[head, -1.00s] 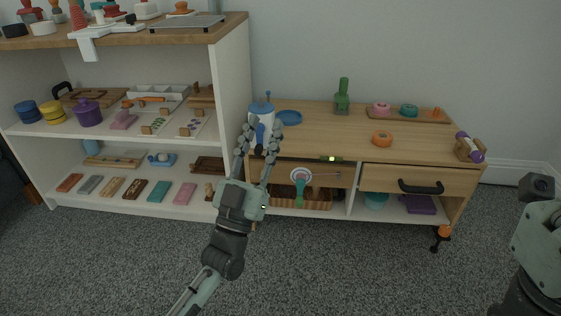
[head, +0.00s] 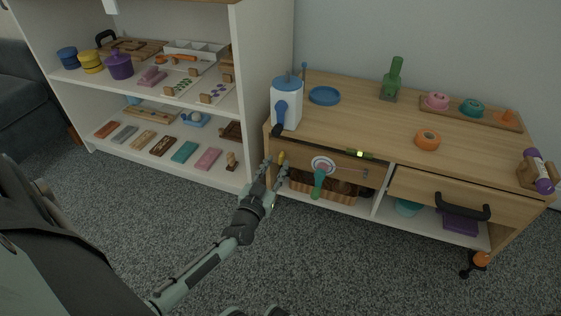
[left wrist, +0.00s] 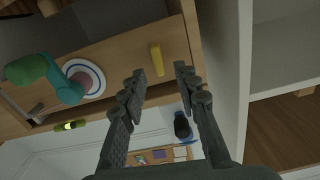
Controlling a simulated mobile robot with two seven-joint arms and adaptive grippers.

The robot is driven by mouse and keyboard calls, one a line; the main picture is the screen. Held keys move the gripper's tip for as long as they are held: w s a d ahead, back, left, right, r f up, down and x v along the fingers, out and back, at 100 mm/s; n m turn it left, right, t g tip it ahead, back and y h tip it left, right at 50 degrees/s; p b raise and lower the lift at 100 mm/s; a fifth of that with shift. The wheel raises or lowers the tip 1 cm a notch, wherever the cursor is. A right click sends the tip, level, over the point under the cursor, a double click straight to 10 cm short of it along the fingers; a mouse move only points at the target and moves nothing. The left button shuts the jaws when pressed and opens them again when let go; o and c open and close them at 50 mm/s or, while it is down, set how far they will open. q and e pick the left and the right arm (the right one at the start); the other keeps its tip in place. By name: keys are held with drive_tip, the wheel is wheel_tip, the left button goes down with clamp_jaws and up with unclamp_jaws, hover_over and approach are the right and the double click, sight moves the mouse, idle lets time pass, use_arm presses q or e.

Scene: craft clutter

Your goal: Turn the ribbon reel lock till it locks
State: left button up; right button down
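A small yellow upright bar (head: 281,157) sits on the left front panel of the wooden cabinet (head: 335,118). It looks like the turn-piece of the lock. It also shows in the left wrist view (left wrist: 156,58). My left gripper (head: 274,166) is open and empty in front of it, fingers pointing at the panel. In the left wrist view the bar stands just beyond the gap between the open fingertips (left wrist: 160,73), apart from them. A white ringed disc (head: 322,164) with a green handle is beside the bar.
A white-and-blue canister with a crank (head: 286,103) stands on the cabinet top above the bar. The white shelf unit's side (head: 262,75) rises close to the left. A black drawer handle (head: 462,207) juts out at right. The carpet in front is clear.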

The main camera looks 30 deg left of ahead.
sight(280, 158)
use_arm(q)
drive_tip(key=shift+b+x, duration=0.3)
drive_tip(key=shift+x, duration=1.25)
drive_tip(key=shift+c, duration=0.6)
clamp_jaws()
drive_tip(key=shift+d, duration=0.1)
